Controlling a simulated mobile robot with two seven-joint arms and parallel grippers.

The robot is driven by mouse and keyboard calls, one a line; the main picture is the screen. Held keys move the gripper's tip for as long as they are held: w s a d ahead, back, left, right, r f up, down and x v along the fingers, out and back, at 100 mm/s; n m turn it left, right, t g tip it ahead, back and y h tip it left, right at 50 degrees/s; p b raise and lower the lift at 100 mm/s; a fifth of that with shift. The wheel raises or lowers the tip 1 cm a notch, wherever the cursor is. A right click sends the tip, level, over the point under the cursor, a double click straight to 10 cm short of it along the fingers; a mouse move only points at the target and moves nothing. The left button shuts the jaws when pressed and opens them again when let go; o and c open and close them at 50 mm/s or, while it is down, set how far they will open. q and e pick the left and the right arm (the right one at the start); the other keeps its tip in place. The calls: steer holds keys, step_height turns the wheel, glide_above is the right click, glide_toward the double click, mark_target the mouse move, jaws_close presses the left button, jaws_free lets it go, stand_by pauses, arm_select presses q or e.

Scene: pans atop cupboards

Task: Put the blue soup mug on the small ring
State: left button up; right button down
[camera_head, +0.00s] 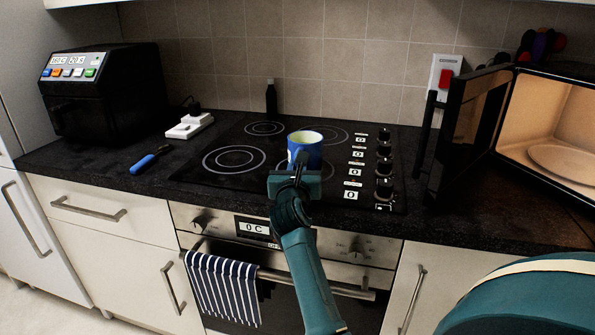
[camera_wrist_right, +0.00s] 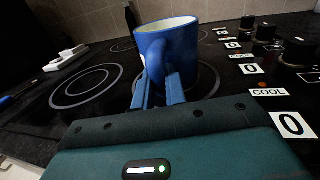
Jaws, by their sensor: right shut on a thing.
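The blue soup mug (camera_head: 311,153) is upright over the right part of the black hob, with a pale inside and its handle toward me. My right gripper (camera_head: 299,163) is shut on the handle; in the right wrist view its fingers (camera_wrist_right: 160,88) sit either side of the handle of the mug (camera_wrist_right: 183,52). I cannot tell whether the mug's base touches the glass. A small ring (camera_head: 265,128) is marked at the back left of the hob, clear. Another ring (camera_head: 327,166) at the front right is partly hidden by the mug and gripper. My left gripper is not in view.
Larger rings lie at the front left (camera_head: 233,159) and back right (camera_head: 336,135). A dark bottle (camera_head: 271,97) stands behind the hob. Control knobs (camera_head: 383,169) line its right side. An open microwave (camera_head: 550,130) is at right; a blue-handled utensil (camera_head: 146,163) lies left.

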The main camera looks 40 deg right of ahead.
steer(key=shift+r, duration=0.15)
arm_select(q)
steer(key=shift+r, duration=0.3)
arm_select(e)
steer(key=c, duration=1.9)
jaws_free()
steer(key=shift+f, duration=0.3)
steer(key=o, duration=0.5)
steer(key=shift+c, duration=0.2)
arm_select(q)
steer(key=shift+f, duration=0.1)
arm_select(e)
steer(key=shift+r, duration=0.15)
